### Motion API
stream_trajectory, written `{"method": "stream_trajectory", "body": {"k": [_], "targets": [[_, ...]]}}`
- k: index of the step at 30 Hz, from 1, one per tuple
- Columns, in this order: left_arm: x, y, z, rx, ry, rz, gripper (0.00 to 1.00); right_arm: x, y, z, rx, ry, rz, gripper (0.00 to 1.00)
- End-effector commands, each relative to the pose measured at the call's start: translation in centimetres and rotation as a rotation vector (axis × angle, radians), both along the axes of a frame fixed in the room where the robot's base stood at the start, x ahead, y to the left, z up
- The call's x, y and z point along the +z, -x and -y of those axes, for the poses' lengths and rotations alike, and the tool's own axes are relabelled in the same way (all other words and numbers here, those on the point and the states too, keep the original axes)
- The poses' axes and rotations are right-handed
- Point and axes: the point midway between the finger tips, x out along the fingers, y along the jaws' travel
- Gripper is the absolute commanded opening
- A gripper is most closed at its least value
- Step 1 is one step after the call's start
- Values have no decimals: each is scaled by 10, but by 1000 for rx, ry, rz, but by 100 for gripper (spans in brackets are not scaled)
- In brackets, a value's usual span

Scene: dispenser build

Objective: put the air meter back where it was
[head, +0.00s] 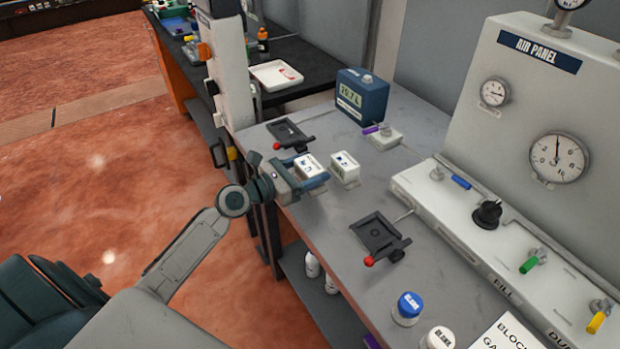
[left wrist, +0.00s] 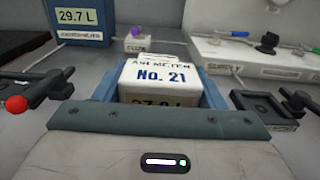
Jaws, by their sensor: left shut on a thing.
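My left gripper (head: 312,173) is shut on the white air meter (head: 308,165), with a blue jaw on each side of it. In the left wrist view the air meter (left wrist: 160,78) reads "No. 21", and the display on its near face is partly hidden by my gripper. It is over the grey bench; I cannot tell whether it touches the top. A second white labelled box (head: 345,168) stands just right of my gripper in the head view. My right gripper is out of view.
Two dark cradles with red-knobbed levers lie on the bench, one behind (head: 290,134) and one in front (head: 378,236). A blue display box (head: 362,97) and a small purple-valved block (head: 383,138) stand at the back. The air panel (head: 530,130) bounds the right; bottles (head: 407,308) stand in front.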

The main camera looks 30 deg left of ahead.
Motion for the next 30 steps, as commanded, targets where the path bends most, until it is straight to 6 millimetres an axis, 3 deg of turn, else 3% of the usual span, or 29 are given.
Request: {"method": "stream_trajectory", "body": {"k": [6,19,20,23,30], "targets": [[-31,-3,0,1,3,-1,26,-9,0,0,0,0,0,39],[-38,-3,0,1,1,2,26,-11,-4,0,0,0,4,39],[-39,-3,0,1,1,1,65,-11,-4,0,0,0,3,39],[-38,-3,0,1,1,1,85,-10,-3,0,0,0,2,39],[-38,-3,0,1,1,-1,85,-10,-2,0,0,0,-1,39]]}}
